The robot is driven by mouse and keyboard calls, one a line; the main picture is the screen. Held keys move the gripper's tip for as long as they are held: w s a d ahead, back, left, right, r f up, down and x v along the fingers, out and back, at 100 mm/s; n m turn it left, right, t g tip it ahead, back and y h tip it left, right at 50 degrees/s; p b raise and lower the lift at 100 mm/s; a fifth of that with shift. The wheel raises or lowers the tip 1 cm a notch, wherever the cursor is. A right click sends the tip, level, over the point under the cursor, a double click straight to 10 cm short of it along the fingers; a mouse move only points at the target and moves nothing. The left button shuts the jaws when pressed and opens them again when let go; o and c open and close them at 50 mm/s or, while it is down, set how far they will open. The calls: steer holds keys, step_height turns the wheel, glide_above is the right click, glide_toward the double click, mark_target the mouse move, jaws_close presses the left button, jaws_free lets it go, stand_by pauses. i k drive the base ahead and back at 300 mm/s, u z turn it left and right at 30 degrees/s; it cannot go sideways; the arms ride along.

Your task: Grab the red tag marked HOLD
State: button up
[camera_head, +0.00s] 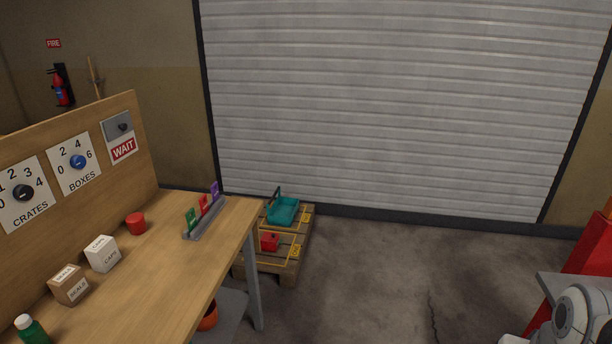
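A red tag (203,205) stands upright in a grey slotted rack (205,222) near the far right end of the wooden workbench. It stands between a green tag (192,217) and a purple tag (214,190). The lettering on the red tag is too small to read. A white part of my arm shows at the lower right, well apart from the bench. My gripper is not in view.
The workbench (165,270) also holds a red cylinder (135,223), a white CAPS box (102,254), a brown SEALS box (69,285) and a green bottle (31,331). A pallet (292,265) stands beyond the bench.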

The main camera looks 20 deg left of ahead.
mark_target(204, 205)
steer(key=u, duration=0.35)
steer(key=i, duration=1.55)
steer(key=u, duration=1.8)
steer(key=i, duration=1.4)
steer(key=u, duration=0.75)
